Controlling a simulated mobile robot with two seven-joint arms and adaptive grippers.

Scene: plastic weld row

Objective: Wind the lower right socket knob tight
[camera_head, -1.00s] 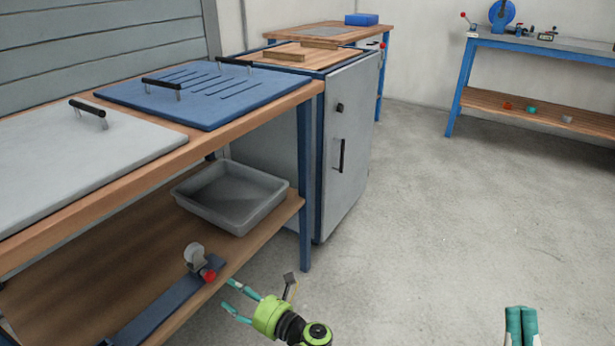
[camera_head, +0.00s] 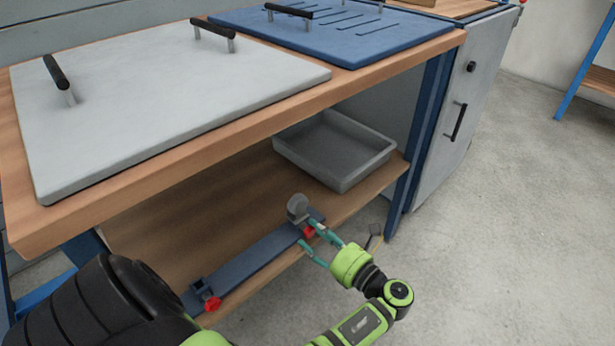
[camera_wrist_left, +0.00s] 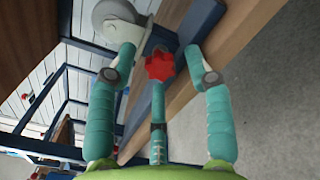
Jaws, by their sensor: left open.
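The lower right socket knob (camera_head: 309,232) is a red lobed knob at the right end of a dark blue bar (camera_head: 255,262) on the lower shelf. It also shows, star-shaped, in the left wrist view (camera_wrist_left: 160,66). My left gripper (camera_head: 311,236) is open at the knob, its teal fingers pointing at it. In the left wrist view two fingertips stand on either side of the knob with gaps, and a third finger rises below it. I cannot tell whether that third finger touches it. A grey round socket piece (camera_head: 298,207) stands behind the knob.
A second red knob (camera_head: 212,304) sits at the bar's left end. A grey tray (camera_head: 345,165) stands on the wooden shelf (camera_head: 170,238) behind the bar. The worktop with a grey handled plate (camera_head: 160,100) overhangs the shelf. The floor to the right is clear.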

